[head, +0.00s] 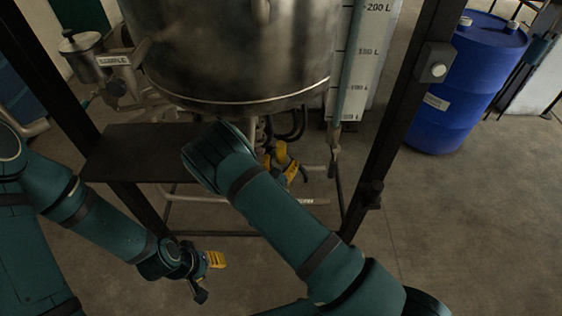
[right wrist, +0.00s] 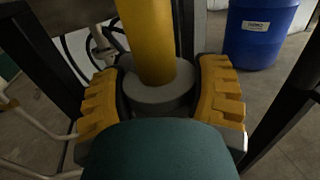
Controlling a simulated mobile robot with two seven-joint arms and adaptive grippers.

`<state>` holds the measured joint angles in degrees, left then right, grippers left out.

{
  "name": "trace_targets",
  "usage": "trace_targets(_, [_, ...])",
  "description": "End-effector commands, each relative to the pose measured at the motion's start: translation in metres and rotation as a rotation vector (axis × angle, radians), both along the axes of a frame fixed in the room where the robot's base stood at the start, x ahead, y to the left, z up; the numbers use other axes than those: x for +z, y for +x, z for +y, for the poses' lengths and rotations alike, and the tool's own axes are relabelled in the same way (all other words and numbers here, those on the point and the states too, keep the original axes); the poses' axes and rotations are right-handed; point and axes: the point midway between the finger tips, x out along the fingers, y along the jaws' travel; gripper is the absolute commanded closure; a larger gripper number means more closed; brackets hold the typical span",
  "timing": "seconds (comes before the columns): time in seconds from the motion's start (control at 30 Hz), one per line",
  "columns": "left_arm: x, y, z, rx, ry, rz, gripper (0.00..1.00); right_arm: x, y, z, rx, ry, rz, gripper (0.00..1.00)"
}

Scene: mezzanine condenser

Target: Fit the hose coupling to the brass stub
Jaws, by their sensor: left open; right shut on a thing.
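My right gripper (head: 282,168) is under the steel vessel, partly hidden behind my right arm in the head view. In the right wrist view its yellow ribbed fingers (right wrist: 163,98) are shut on a round grey collar, which I take as the hose coupling (right wrist: 158,97). A thick yellow cylinder (right wrist: 147,40) rises from the collar's middle. I cannot make out the brass stub for certain, nor whether the coupling touches it. My left gripper (head: 207,276) is open and empty, low at the left, well apart from the coupling.
The steel vessel (head: 235,50) hangs above in a dark frame. A dark shelf plate (head: 135,152) lies left of my right gripper and a frame post (head: 392,135) right. Pale pipes run beneath. A blue drum (head: 465,80) stands at the right; the floor in front of it is clear.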

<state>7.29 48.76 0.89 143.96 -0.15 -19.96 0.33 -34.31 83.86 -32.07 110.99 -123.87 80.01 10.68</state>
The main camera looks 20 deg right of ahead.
Motion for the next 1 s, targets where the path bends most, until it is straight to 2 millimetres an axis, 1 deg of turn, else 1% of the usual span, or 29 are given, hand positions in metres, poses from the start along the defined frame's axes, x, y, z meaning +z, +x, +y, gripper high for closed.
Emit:
trace_targets(0.97, [-0.016,0.000,0.000,0.000,0.000,0.000,0.53,-0.021,0.000,0.000,0.000,-0.001,-0.003,0.78])
trace_targets(1.0, [-0.016,0.000,0.000,0.000,0.000,0.000,0.53,-0.022,0.000,0.000,0.000,-0.001,-0.003,0.29])
